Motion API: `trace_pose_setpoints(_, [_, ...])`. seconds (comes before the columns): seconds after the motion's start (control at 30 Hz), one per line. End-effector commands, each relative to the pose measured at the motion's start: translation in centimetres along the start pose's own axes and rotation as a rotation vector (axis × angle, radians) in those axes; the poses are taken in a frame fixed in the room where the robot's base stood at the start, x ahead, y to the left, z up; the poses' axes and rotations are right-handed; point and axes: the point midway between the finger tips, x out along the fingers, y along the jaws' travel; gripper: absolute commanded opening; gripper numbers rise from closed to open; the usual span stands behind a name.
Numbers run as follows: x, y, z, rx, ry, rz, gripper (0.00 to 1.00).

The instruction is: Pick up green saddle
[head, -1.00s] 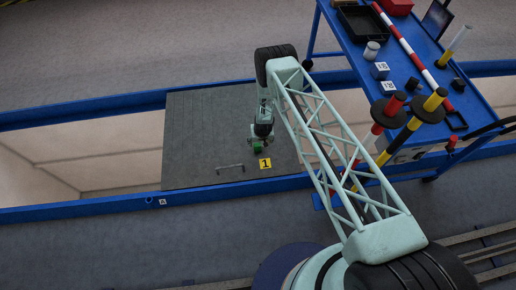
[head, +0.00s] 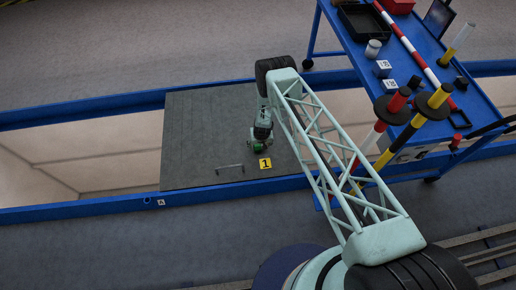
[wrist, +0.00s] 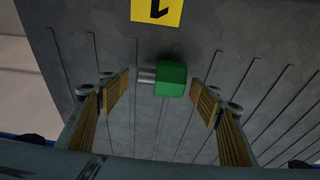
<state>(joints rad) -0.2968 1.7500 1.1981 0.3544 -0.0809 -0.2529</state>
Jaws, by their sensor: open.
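The green saddle (wrist: 171,78) is a small green block with a short grey metal pin on its left side in the wrist view. It rests on the dark grey grooved plate (wrist: 165,30). My gripper (wrist: 160,98) is open, with one ribbed tan finger pad on each side of the saddle and clear gaps to both. In the head view, my gripper (head: 258,142) is low over the plate, and only part of the saddle (head: 258,148) shows beneath it.
A yellow label marked 1 (head: 265,163) and a thin metal handle (head: 230,168) lie near the saddle on the plate. Blue rails (head: 90,204) border the plate and the light pit. A blue cart (head: 342,48) with posts, blocks and a black tray stands at right.

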Motion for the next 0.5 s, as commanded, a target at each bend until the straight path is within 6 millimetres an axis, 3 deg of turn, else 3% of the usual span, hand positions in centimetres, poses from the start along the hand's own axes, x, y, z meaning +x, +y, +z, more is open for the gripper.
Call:
trace_pose_setpoints(0.27, [0.0, 0.0, 0.01, 0.0, 0.0, 0.0, 0.58])
trace_pose_setpoints(0.5, [0.0, 0.0, 0.01, 0.0, 0.0, 0.0, 0.38])
